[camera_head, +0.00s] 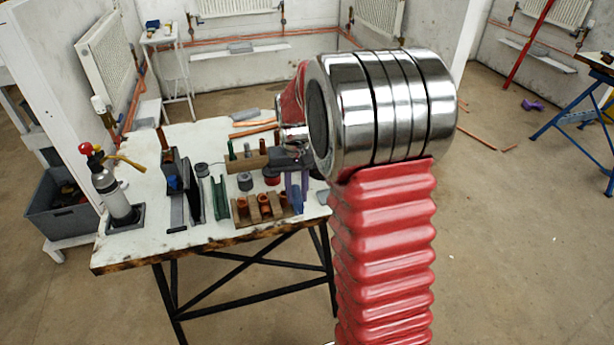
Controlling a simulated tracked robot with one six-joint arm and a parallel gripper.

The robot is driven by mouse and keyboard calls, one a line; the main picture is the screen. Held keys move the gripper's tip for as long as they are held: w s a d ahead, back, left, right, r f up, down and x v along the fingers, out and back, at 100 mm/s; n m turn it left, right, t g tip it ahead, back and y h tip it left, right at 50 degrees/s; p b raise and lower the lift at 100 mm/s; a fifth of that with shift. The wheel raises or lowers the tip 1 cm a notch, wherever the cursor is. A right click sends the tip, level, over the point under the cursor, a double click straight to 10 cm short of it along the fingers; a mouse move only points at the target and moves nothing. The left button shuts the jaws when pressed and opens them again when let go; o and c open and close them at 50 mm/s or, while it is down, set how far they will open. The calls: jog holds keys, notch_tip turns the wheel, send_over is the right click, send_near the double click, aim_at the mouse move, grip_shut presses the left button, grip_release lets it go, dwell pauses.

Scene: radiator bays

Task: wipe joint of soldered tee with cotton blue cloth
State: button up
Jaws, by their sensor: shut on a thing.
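My gripper (293,165) is over the right part of the white workbench, partly hidden by my arm. It is shut on the blue cloth (297,192), which shows as a blue-violet strip hanging below the jaws. The cloth's lower end is close to the right end of a wooden rack (243,218) holding several copper fittings (264,203). I cannot tell whether the cloth touches the rack or a fitting. I cannot make out which copper piece is the soldered tee or see its joint.
The white workbench (150,248) also carries a gas torch (115,195) at the left, a dark upright holder (180,200) and small tins (245,181). A grey crate (65,215) stands on the left. Bare bench shows along the front edge.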

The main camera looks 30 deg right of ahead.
jog(key=w+a+f+n, duration=0.1)
jog(key=w+a+n, duration=0.1)
jog(key=a, duration=0.5)
jog(key=w+a+f+n, duration=0.1)
jog(key=w+a+n, duration=0.1)
jog(key=a, duration=0.6)
jog(key=shift+w+f, duration=0.2)
jog(key=shift+f, duration=0.05)
jog(key=shift+a, duration=0.1)
